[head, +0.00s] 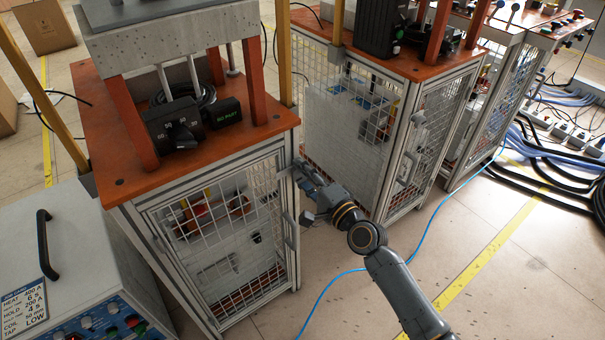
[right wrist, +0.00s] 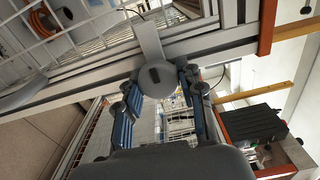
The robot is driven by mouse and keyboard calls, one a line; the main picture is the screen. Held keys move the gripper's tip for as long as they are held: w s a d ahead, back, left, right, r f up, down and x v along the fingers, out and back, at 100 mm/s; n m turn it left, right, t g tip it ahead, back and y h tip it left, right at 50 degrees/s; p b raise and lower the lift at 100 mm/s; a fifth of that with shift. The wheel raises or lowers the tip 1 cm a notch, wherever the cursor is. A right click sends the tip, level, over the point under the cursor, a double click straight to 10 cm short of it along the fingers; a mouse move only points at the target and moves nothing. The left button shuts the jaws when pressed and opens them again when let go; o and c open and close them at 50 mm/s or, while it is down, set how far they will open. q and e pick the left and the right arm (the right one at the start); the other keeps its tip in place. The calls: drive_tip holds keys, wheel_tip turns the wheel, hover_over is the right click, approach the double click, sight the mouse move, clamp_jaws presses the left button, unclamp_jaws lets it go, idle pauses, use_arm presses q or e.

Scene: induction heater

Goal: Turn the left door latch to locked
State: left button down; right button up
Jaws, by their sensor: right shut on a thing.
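The left door latch (head: 285,172) is on the upper right of the near cabinet's mesh door (head: 224,254). In the right wrist view the latch (right wrist: 151,42) shows as a flat grey arm with a round hub (right wrist: 157,78). The arm lies across the seam between the metal bars. My right gripper (head: 298,172) is at the cabinet's right front post. In the right wrist view its blue-padded fingers (right wrist: 161,82) are on either side of the hub, shut on the latch. The fingers partly hide the latch in the head view. My left gripper is not in view.
A vertical door handle (head: 290,232) is below the latch. A second mesh cabinet (head: 385,130) with its own latch (head: 418,118) stands to the right. A control box (head: 62,262) is at the lower left. A blue cable (head: 424,232) crosses the floor.

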drive_tip(key=o, duration=1.2)
drive_tip(key=shift+c, duration=0.2)
drive_tip(key=v, duration=1.2)
